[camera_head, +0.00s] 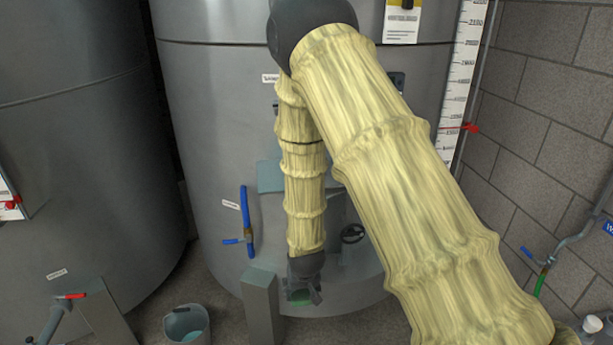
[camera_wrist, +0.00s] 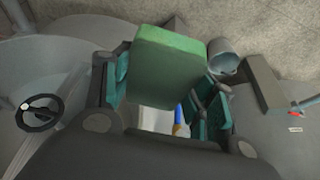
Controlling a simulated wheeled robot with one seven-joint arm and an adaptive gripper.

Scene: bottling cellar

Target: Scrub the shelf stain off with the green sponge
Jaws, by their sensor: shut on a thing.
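My gripper (camera_head: 303,292) hangs low in front of the middle steel tank in the head view, pointing down. In the wrist view the sponge (camera_wrist: 165,68) is a large green block between the two fingers of my gripper (camera_wrist: 162,90). The sponge is held in the air, with the floor behind it. I can make out no stain in either view, and I cannot tell which surface is the shelf. My arm hides part of the tank front.
A grey post (camera_head: 262,308) stands close left of my gripper. A grey bucket (camera_head: 187,323) is on the floor further left. A blue-handled valve (camera_head: 246,222) and a black handwheel (camera_head: 353,233) stick out from the tank (camera_head: 215,130). A block wall (camera_head: 545,110) bounds the right.

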